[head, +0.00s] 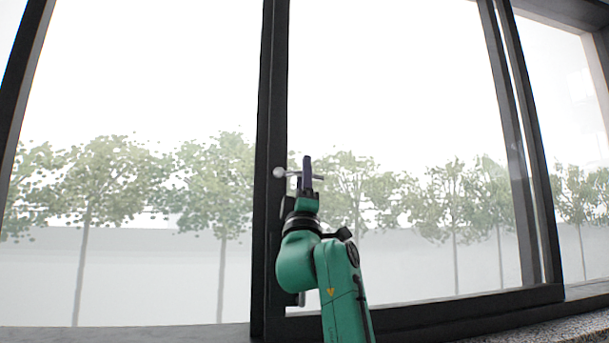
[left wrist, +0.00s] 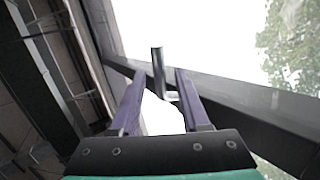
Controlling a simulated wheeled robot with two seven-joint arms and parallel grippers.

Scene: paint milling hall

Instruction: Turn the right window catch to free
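The window catch (head: 279,172) shows in the head view as a pale round knob with a thin bar reaching right, at the dark upright between two panes. My left gripper (head: 307,172) is right at this bar, its fingers pointing up and partly hiding it. In the left wrist view the two purple fingers of my left gripper (left wrist: 160,101) stand apart. A dark post (left wrist: 158,68) shows between them, with clear gaps on both sides; it looks like part of the catch. Whether a finger touches the catch cannot be told. My right gripper is not in view.
The dark window upright (head: 268,120) runs just left of my gripper. The lower window rail (head: 430,308) and a speckled sill (head: 570,332) lie below. Large panes fill both sides, with trees and a pale wall outside.

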